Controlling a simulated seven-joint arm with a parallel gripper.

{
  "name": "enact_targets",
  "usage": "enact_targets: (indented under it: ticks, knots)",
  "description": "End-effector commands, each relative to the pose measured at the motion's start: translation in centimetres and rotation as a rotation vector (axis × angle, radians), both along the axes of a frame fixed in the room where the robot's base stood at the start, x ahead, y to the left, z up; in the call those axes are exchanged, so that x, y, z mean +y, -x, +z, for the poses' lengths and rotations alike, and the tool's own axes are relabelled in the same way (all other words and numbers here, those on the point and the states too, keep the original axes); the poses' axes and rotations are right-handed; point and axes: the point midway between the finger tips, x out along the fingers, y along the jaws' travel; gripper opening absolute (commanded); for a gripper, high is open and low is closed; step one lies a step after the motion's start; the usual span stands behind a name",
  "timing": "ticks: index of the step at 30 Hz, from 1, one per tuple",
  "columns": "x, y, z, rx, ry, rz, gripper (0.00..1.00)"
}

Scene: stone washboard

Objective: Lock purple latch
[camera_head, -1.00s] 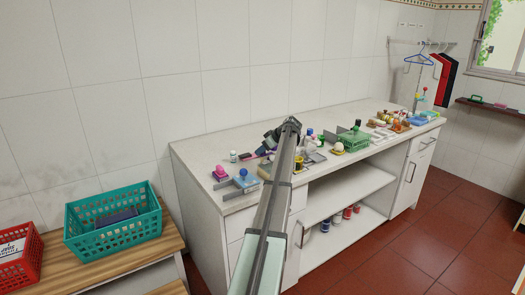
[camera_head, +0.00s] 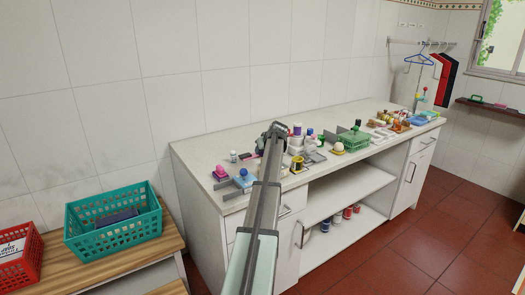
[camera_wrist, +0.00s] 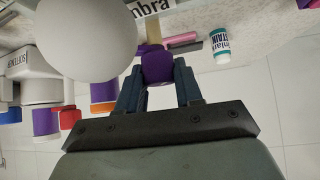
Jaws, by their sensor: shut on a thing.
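The purple latch (camera_wrist: 156,66) is a rounded purple piece in the wrist view, between my two dark fingers. My gripper (camera_wrist: 160,84) is shut on it. The fingers touch its sides, and a tan strip shows just beyond it. In the head view my gripper (camera_head: 277,129) is over the back middle of the counter, and my arm hides the latch there. How far the latch is turned cannot be told.
A white bottle with a green label (camera_wrist: 221,46) lies close to the right in the wrist view. Purple-and-white containers (camera_wrist: 104,97) and a large pale round thing (camera_wrist: 88,35) crowd the left. The white counter (camera_head: 205,150) has clear room at its left end.

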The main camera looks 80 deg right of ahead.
Motion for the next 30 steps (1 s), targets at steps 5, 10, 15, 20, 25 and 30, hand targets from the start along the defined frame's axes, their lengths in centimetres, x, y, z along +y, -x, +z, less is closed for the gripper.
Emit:
enact_targets:
  ticks: [5,10,15,20,25,30]
  knots:
    - [0.15,-0.24,0.04,0.001,0.003,-0.165,0.05]
    - [0.08,-0.32,0.04,0.002,0.004,-0.326,0.05]
    - [0.01,-0.38,0.04,0.003,0.004,-0.486,0.05]
    - [-0.08,-0.41,0.06,0.002,0.003,-0.632,0.05]
    - [-0.14,-0.38,0.06,0.002,0.002,-0.767,0.05]
    - [-0.16,-0.42,0.06,0.001,0.002,-0.873,0.05]
